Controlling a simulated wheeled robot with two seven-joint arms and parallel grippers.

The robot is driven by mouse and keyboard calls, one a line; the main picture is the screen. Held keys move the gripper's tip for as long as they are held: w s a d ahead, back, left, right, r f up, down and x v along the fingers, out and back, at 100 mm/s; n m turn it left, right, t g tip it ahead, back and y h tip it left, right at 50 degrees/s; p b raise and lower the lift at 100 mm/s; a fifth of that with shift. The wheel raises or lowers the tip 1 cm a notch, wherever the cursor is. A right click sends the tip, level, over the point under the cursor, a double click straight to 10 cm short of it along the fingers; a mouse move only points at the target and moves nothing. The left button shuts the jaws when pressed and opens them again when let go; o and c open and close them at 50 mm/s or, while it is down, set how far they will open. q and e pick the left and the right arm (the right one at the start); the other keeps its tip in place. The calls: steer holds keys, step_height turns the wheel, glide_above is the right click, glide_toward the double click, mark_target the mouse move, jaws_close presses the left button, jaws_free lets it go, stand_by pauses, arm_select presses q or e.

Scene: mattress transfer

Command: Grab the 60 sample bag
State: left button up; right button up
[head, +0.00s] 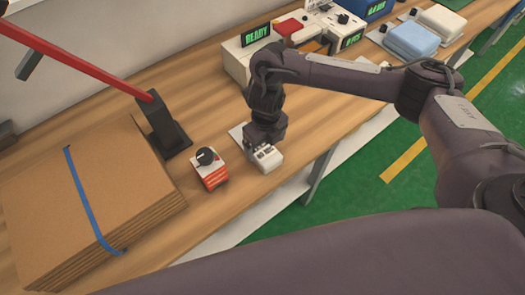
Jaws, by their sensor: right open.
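My right gripper (266,151) points down over the wooden table near its front edge. It is open. A pale block-like shape shows right at its tip, and I cannot tell how much of it is the gripper and how much a thing below it. A flat white piece (238,134) lies partly hidden behind the gripper. No bag with a readable 60 shows. My left gripper is out of view.
A small red-and-white box with a black knob (208,168) stands left of the gripper. Brown cardboard sheets with a blue strap (85,200) lie at left, beside a red-armed black stand (165,130). White machines (240,62) and folded blue cloth (411,40) stand behind.

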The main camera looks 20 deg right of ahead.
mark_target(263, 149)
steer(key=f, duration=0.1)
steer(key=f+p, duration=0.1)
steer(key=f, duration=0.2)
steer(key=shift+w+a, duration=0.2)
steer(key=shift+a, duration=0.05)
steer(key=shift+w+f, duration=0.1)
steer(key=shift+f, duration=0.35)
steer(key=c, duration=0.7)
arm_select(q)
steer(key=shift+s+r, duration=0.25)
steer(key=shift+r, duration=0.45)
arm_select(e)
steer(key=c, duration=0.4)
